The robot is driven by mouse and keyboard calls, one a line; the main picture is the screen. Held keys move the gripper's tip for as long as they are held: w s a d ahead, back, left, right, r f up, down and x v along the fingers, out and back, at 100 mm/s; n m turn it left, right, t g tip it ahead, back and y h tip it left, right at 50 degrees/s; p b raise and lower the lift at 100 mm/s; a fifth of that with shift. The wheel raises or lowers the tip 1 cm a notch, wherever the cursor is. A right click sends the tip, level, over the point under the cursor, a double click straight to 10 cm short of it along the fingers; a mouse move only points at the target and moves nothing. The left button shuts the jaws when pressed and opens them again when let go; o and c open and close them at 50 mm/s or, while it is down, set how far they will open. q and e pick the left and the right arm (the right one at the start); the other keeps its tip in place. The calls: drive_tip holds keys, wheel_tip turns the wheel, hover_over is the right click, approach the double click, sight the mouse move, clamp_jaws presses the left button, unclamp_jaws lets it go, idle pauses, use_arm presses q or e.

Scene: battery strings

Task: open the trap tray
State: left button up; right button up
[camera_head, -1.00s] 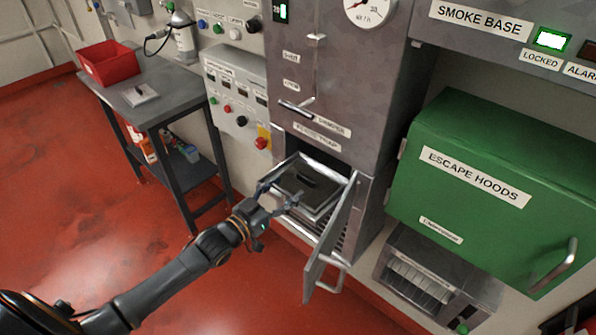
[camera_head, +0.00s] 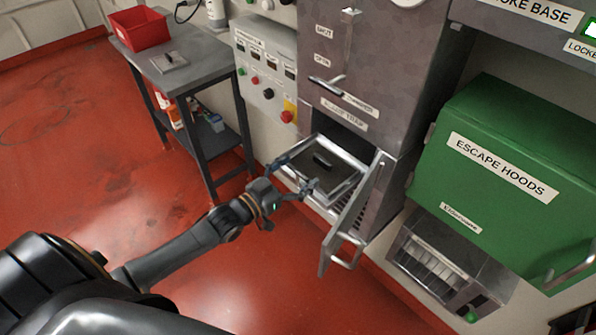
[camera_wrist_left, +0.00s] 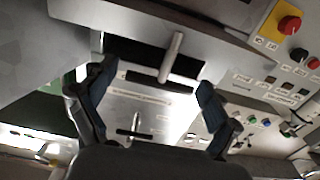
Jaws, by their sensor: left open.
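The trap tray (camera_head: 345,178) is a grey metal tray with a dark bar on top. In the head view it stands out from an opening low in the grey cabinet. The hinged door (camera_head: 352,212), with a bar handle (camera_head: 346,252), stands open on the tray's right. My left gripper (camera_head: 297,172) is open at the tray's front left, its fingers spread and nothing between them. In the wrist view the open fingers (camera_wrist_left: 155,85) frame bright metal and a bar; whether they touch the tray cannot be told. My right gripper is not in view.
A green escape hoods box (camera_head: 500,180) is to the right, above a slatted unit (camera_head: 440,262). A grey side table (camera_head: 190,62) with a red bin (camera_head: 140,28) stands to the left. The red floor in front is clear apart from my arm.

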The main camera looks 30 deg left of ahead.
use_arm(q)
drive_tip(key=v, duration=1.2)
idle(0.5)
drive_tip(key=s+a+f+n+g+y, duration=0.1)
drive_tip(key=s+a+f+g+y, duration=0.2)
drive_tip(key=f, duration=0.8)
drive_tip(key=s+a+f+n+g+y, duration=0.15)
drive_tip(key=s+f, duration=0.25)
drive_tip(key=f, duration=0.7)
drive_tip(key=s+a+f+g+y, duration=0.1)
drive_tip(key=s+f+g+y, duration=0.2)
drive_tip(key=f, duration=0.8)
drive_tip(key=s+d+f+g, duration=0.4)
drive_tip(key=s+f, duration=0.4)
drive_tip(key=s, duration=0.4)
drive_tip(key=s+d+f+m+g+h, duration=0.1)
drive_tip(key=s+d+f+g, duration=0.3)
drive_tip(key=s+d+f, duration=0.3)
drive_tip(key=s+f+b, duration=0.1)
drive_tip(key=s+f, duration=0.1)
drive_tip(key=s, duration=0.3)
drive_tip(key=shift+s+d+f, duration=0.2)
drive_tip(key=shift+s, duration=0.05)
